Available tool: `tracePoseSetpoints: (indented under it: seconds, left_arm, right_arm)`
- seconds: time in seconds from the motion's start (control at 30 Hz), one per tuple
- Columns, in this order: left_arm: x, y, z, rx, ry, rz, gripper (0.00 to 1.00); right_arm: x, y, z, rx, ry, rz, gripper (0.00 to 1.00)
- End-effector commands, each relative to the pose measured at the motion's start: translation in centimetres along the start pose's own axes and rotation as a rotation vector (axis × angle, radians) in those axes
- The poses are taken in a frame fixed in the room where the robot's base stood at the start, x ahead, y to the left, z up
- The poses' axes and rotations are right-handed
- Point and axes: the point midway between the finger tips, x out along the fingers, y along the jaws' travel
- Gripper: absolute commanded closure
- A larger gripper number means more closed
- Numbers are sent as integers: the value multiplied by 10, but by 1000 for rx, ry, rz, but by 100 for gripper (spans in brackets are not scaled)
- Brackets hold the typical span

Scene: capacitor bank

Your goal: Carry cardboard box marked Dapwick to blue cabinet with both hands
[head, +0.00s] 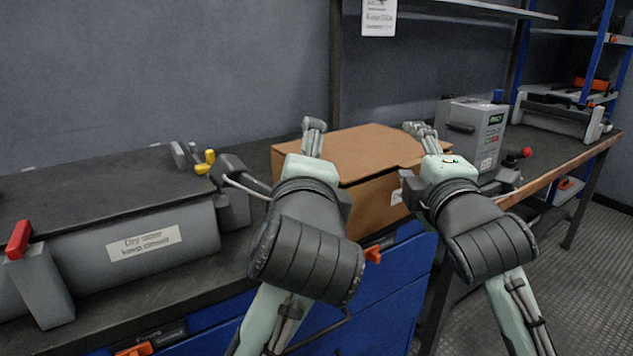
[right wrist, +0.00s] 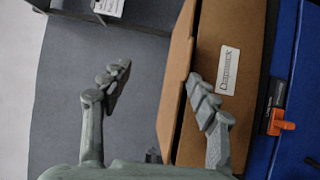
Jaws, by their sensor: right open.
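The brown cardboard box (head: 372,148) sits on the dark bench, between my two grippers in the head view. My right gripper (head: 424,140) is at the box's right end. In the right wrist view it is open (right wrist: 160,95), one finger in front of the labelled side, the other left of the box. Contact cannot be told. A blue cabinet front (head: 400,285) shows below the box.
A grey instrument box (head: 473,130) stands close right of the cardboard box. Orange handles (head: 373,254) stick out from the blue fronts. A blue-post shelf (head: 592,60) stands at right; floor (head: 590,265) is clear there.

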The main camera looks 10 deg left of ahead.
Motion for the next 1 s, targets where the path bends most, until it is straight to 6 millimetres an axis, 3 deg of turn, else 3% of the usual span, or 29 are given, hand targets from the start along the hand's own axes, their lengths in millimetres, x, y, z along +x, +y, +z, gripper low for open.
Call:
tracePoseSetpoints:
  seconds: [0.2,0.4,0.6,1.0]
  left_arm:
    - [0,0,0,0,0,0,8]
    - [0,0,0,0,0,0,8]
    - [0,0,0,0,0,0,8]
    - [0,0,0,0,0,0,8]
  right_arm:
    - [-49,0,0,-2,1,1,39]
    - [-80,0,0,-2,0,1,39]
    - [-90,0,0,-1,0,1,39]
    - [-90,1,0,-1,0,2,39]
